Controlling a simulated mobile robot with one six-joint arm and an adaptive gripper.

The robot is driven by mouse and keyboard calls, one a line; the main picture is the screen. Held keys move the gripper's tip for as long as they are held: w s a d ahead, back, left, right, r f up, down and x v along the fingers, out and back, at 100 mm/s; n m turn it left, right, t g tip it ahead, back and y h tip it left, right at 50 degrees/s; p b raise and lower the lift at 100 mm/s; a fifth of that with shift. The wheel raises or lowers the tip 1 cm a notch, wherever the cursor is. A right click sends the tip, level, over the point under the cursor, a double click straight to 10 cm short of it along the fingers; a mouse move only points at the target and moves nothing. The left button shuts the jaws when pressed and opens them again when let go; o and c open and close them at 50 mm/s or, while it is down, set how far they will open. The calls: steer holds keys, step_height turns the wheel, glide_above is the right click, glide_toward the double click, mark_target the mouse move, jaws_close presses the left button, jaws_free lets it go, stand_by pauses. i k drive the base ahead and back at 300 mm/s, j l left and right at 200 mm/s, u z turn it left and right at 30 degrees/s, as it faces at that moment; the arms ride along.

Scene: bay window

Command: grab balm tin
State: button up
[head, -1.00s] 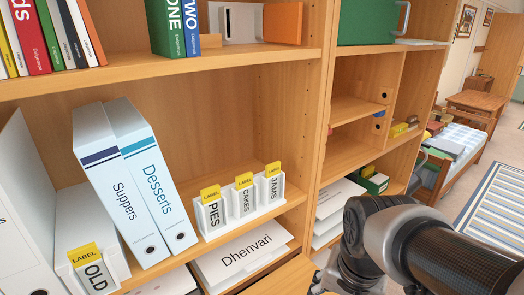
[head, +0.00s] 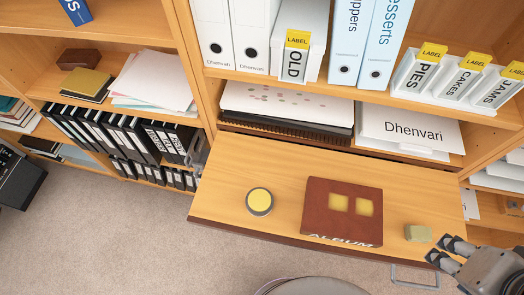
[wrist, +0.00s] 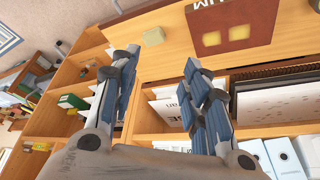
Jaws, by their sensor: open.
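The balm tin, taken to be the round grey tin with a yellow top (head: 260,201), sits on the pulled-out wooden shelf board (head: 225,160), left of the album, in the head view. My gripper (head: 440,250) is at the lower right of the head view, beside the board's right end and well to the right of the tin. Its fingers are apart with nothing between them, as the wrist view (wrist: 161,60) also shows. The tin is not seen in the wrist view.
A brown album (head: 342,212) lies between the tin and my gripper. A small olive-beige block (head: 417,233) lies close to my fingertips. Papers and a Dhenvari box (head: 412,130) fill the shelf behind the board. A grey rounded seat top (head: 310,286) stands in front.

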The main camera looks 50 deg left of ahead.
mark_target(260, 201)
steer(key=k+l+u, duration=0.1)
steer(key=u, duration=2)
steer(key=i+j+z, duration=0.15)
steer(key=j, duration=0.3)
steer(key=j+z, duration=0.2)
steer(key=j, duration=0.3)
steer(key=i+j+z, duration=0.15)
steer(key=j, duration=0.35)
